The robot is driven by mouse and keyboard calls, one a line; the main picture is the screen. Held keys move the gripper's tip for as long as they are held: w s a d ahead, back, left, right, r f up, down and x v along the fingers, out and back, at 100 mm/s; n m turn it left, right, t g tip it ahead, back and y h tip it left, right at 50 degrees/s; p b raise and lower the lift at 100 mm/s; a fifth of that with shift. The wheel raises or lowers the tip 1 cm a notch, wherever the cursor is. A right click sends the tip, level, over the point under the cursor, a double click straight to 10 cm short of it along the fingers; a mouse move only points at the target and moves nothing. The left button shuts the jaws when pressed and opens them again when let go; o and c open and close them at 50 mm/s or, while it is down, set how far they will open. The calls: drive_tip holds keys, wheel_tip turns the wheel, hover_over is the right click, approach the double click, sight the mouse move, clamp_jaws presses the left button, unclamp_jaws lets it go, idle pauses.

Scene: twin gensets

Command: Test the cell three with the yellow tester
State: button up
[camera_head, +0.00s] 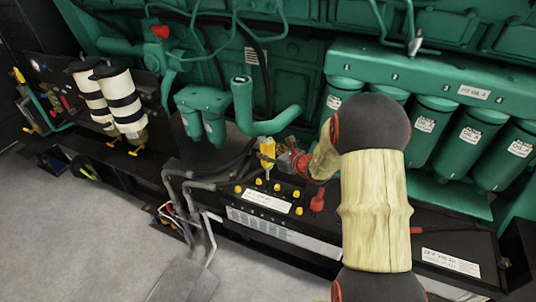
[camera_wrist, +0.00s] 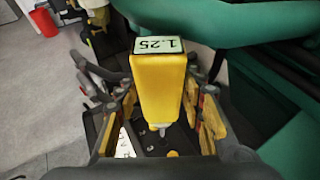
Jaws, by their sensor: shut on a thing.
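The yellow tester (camera_head: 267,148) stands roughly upright over the near battery (camera_head: 250,213), toward its back edge. The tester's pale tip (camera_wrist: 161,130) points down at the dark battery top. I cannot tell whether it is inside a cell opening, nor which cell it is over. Several yellow caps (camera_head: 276,188) show on the battery top.
Grey cables (camera_head: 190,190) run down at the battery's left. A red terminal (camera_head: 318,200) stands at its right. A green pipe (camera_head: 262,120) and green filters (camera_head: 468,143) crowd the back. Another battery (camera_head: 450,262) lies at right. The grey floor (camera_head: 80,230) is clear.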

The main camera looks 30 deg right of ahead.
drive_tip(key=s+a+b, duration=0.3)
drive_tip(key=s+a, duration=0.5)
drive_tip(key=a, duration=0.2)
drive_tip(key=shift+a+r, duration=0.15)
drive_tip(key=shift+r, duration=0.15)
idle(1.3)
